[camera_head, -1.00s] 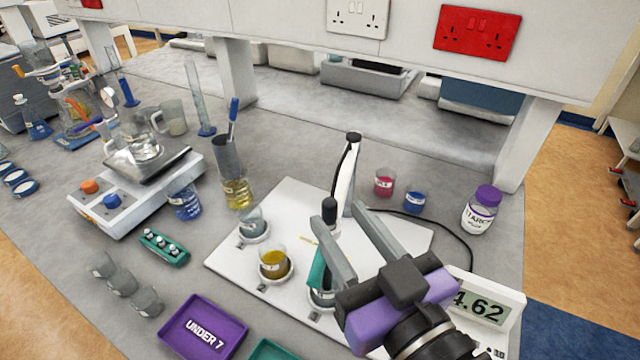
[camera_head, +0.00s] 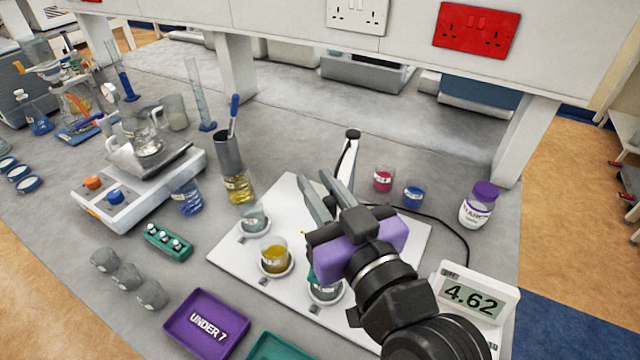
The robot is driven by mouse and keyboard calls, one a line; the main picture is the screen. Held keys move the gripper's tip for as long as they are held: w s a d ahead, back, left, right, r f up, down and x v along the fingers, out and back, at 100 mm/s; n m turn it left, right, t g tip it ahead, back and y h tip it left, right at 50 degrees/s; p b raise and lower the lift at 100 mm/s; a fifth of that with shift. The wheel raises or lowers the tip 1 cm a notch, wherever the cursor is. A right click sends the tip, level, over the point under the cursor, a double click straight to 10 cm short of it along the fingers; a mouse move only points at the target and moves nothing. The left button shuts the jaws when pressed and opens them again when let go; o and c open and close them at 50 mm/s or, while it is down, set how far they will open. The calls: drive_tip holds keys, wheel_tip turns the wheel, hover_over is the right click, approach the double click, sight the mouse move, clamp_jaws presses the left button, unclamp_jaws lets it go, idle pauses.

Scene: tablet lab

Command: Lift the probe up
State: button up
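The probe (camera_head: 312,275) is mostly hidden behind my gripper. Only a sliver of its teal body shows, at the front beaker (camera_head: 326,293) on the white board (camera_head: 228,254). Its black top is covered. My gripper (camera_head: 314,178) is over the board, its purple body in front of the probe. Its two grey fingers point up and left in the picture, apart, with nothing visible between their tips. The stand's upright white arm with a black top (camera_head: 347,160) is just behind the fingers. The pH meter display (camera_head: 472,298) reads 4.62.
A beaker of amber liquid (camera_head: 275,255) and a grey-blue one (camera_head: 254,218) stand left on the board. Red (camera_head: 383,180) and blue (camera_head: 413,196) beakers and a purple-capped bottle (camera_head: 478,205) stand behind right. A purple tray (camera_head: 207,324) lies front left. A dark cable curves right.

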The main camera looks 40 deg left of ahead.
clamp_jaws()
idle(1.0)
drive_tip(key=shift+r, duration=0.1)
wheel_tip(320, 180, up, 8)
drive_tip(key=p, duration=0.5)
drive_tip(key=shift+o, duration=1.7)
unclamp_jaws()
drive_tip(key=shift+o, duration=1.1)
